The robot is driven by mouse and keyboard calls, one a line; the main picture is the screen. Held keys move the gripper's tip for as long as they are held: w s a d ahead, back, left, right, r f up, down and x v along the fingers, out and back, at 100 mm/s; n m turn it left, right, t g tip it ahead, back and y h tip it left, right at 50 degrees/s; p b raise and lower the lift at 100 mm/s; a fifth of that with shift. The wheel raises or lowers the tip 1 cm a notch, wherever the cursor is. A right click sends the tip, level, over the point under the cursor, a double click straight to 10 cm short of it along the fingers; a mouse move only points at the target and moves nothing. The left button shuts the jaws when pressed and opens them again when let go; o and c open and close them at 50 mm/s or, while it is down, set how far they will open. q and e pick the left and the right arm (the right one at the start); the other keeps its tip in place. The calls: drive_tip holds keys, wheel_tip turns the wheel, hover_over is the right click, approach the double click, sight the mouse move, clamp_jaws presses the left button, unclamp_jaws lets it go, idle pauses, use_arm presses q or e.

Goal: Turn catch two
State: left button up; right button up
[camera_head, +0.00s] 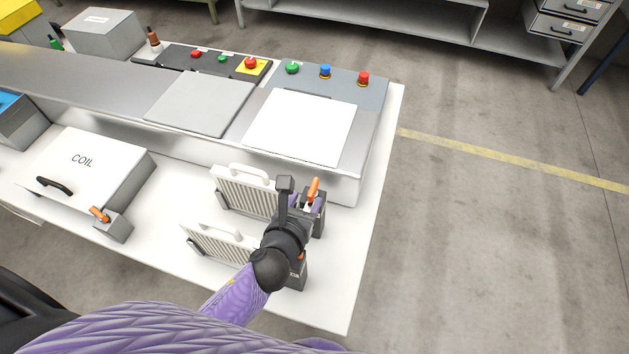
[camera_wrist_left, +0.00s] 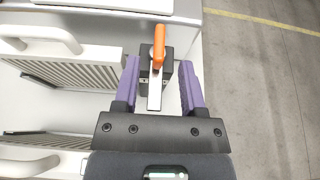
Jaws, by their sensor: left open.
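A dark catch block with an orange lever (camera_head: 314,188) stands at the right end of the far ribbed filter panel (camera_head: 245,193). My left gripper (camera_head: 303,204) is over this block, pointing down at it. In the left wrist view, my left gripper (camera_wrist_left: 160,72) is open, with its purple fingers on either side of the block and the orange lever (camera_wrist_left: 158,46) upright just beyond the fingertips. No finger visibly touches the lever. A second dark catch block (camera_head: 298,275) by the near ribbed panel (camera_head: 220,243) is partly hidden by my wrist. My right gripper is not in view.
A white COIL box (camera_head: 92,165) with a black handle and another orange-lever catch (camera_head: 100,214) stands at left. A raised metal housing with a button panel (camera_head: 340,85) runs behind. The white table's right edge (camera_head: 378,225) is close; floor lies beyond.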

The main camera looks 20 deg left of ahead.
sight(312, 188)
use_arm(q)
drive_tip(key=b+x, duration=0.1)
drive_tip(key=x, duration=0.5)
drive_tip(key=shift+c, duration=0.3)
clamp_jaws()
idle(1.0)
